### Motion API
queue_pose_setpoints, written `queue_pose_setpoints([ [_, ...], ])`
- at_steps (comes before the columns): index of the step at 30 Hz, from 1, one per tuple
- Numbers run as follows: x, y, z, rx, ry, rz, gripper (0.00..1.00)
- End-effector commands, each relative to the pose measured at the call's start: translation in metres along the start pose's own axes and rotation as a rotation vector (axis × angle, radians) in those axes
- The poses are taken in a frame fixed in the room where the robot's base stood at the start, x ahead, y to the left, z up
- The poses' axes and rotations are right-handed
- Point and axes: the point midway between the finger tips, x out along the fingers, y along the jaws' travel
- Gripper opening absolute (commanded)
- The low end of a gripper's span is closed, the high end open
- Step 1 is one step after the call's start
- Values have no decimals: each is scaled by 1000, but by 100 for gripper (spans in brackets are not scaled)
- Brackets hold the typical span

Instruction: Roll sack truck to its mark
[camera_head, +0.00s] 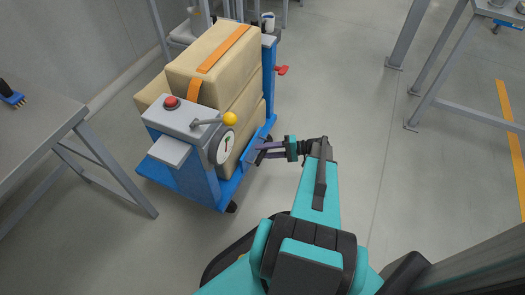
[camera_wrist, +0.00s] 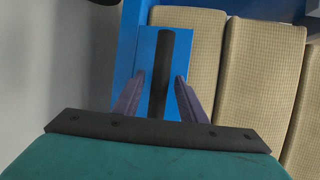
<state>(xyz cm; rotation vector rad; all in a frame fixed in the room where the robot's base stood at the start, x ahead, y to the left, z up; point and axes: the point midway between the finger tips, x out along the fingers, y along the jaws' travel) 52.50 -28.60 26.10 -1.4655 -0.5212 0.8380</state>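The sack truck (camera_head: 190,183) is a blue wheeled cart at centre left in the head view, stacked with beige sacks (camera_head: 213,62) under an orange strap. Its grey console carries a red button, a round gauge and a yellow-knobbed lever. My gripper (camera_head: 254,150) is at the cart's right side, low beside the sacks. In the wrist view, its two purple fingers (camera_wrist: 160,88) are apart, with a dark upright bar (camera_wrist: 163,60) between them against a blue panel (camera_wrist: 145,50). Narrow gaps show beside the bar. I cannot make out a floor mark for the cart.
A grey table (camera_head: 45,135) with a blue brush (camera_head: 12,97) stands at the left. Another grey-legged table (camera_head: 470,110) is at the upper right. A yellow-orange floor line (camera_head: 512,135) runs along the right edge. The floor (camera_head: 340,95) between cart and right table is clear.

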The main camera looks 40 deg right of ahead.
Motion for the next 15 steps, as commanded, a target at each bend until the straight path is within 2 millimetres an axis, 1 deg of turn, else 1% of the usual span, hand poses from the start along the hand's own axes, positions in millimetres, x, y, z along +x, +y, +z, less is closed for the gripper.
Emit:
queue_pose_setpoints([
  [8, -31, -1, -2, 0, 2, 0, 38],
  [15, -68, -1, -2, 0, 2, 0, 38],
])
